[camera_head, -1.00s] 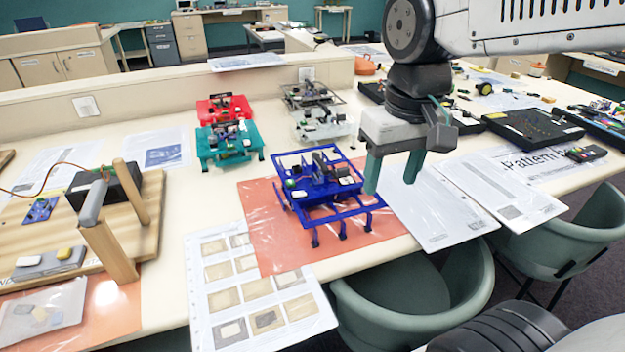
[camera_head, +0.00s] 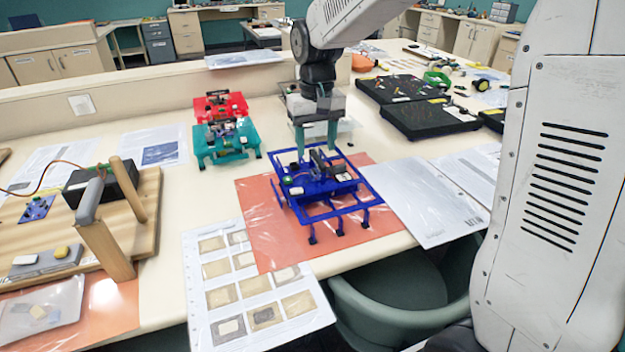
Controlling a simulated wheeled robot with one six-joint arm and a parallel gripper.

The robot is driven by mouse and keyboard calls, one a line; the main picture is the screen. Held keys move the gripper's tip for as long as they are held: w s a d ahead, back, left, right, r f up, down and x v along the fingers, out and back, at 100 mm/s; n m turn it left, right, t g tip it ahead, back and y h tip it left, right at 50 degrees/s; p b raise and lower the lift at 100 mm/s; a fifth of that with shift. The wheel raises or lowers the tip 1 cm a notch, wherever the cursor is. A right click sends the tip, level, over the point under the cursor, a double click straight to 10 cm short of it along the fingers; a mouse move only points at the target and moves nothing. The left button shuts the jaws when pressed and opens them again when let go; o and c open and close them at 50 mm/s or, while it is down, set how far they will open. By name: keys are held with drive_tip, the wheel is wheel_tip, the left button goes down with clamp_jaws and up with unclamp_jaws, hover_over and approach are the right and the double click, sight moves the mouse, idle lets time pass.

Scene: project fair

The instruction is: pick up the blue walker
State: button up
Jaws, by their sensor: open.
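The blue walker (camera_head: 322,205) is a low blue frame with several legs and small electronics on top. It stands upright on an orange sheet (camera_head: 262,235) near the table's front edge. My gripper (camera_head: 316,148) points down over the walker's back part, its two green fingers apart. The fingertips overlap the walker's rear top in the picture. I cannot tell whether they touch it. Nothing shows held between them.
A teal walker (camera_head: 226,141) and a red walker (camera_head: 220,105) stand behind to the left. A wooden stand (camera_head: 130,215) is at the left. Black boards (camera_head: 428,118) lie at the right. A chair (camera_head: 405,300) is tucked below the front edge.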

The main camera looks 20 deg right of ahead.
sight(317, 156)
drive_tip(key=f, duration=0.5)
drive_tip(key=shift+d+f, duration=0.2)
drive_tip(key=shift+f, duration=0.05)
drive_tip(key=c, duration=0.8)
drive_tip(key=shift+r, duration=0.1)
drive_tip(key=shift+c, duration=0.2)
